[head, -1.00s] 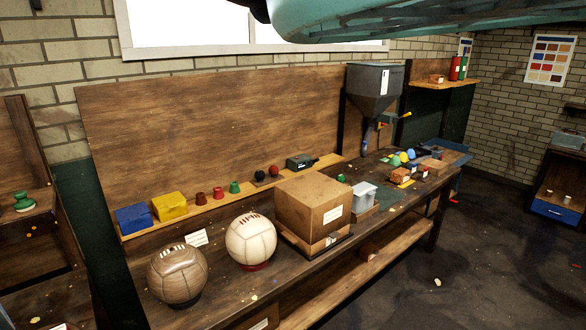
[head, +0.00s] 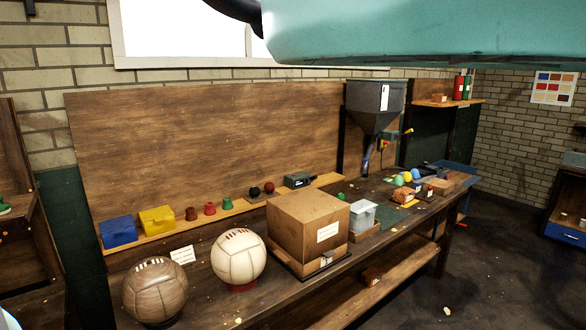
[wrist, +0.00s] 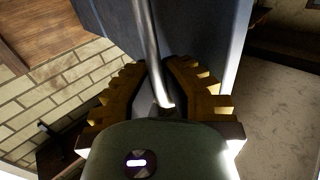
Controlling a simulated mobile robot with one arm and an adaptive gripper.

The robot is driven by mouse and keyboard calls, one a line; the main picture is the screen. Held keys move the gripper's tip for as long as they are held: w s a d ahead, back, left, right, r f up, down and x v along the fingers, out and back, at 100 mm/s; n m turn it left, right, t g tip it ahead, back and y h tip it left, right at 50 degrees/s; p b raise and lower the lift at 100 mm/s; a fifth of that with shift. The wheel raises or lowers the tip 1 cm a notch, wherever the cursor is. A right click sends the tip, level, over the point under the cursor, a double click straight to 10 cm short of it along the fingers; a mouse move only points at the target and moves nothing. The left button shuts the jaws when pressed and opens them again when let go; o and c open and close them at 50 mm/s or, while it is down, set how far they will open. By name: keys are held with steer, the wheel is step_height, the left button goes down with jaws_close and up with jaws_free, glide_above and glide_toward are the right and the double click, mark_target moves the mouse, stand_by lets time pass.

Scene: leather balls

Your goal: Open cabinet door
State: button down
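In the wrist view, a thin metal bar handle (wrist: 150,45) runs down from the top edge in front of a flat blue-grey panel (wrist: 205,40), which looks like the cabinet door. My gripper (wrist: 155,65) has two brown-yellow toothed fingers. Their tips come close together on either side of the bar, and it appears shut on it. The bar's lower end shows between the fingers, near the palm. Neither the gripper nor this door can be made out in the head view.
In the head view, a long workbench (head: 262,300) holds a brown ball (head: 155,291), a white ball (head: 238,256) and a cardboard box (head: 308,225). A grey hopper (head: 374,105) stands behind it. Open floor (head: 480,285) lies at right. My teal arm part covers the top.

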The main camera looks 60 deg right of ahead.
steer(key=shift+s+d+r+b, duration=0.1)
steer(key=shift+d+b, duration=0.15)
steer(key=shift+d, duration=0.15)
steer(key=shift+s+d+r+b, duration=0.1)
steer(key=shift+d+b, duration=0.1)
steer(key=shift+d, duration=0.15)
steer(key=c, duration=1.4)
jaws_free()
steer(key=shift+c, duration=0.2)
steer(key=o, duration=0.4)
steer(key=shift+d+f, duration=0.1)
steer(key=shift+f, duration=0.1)
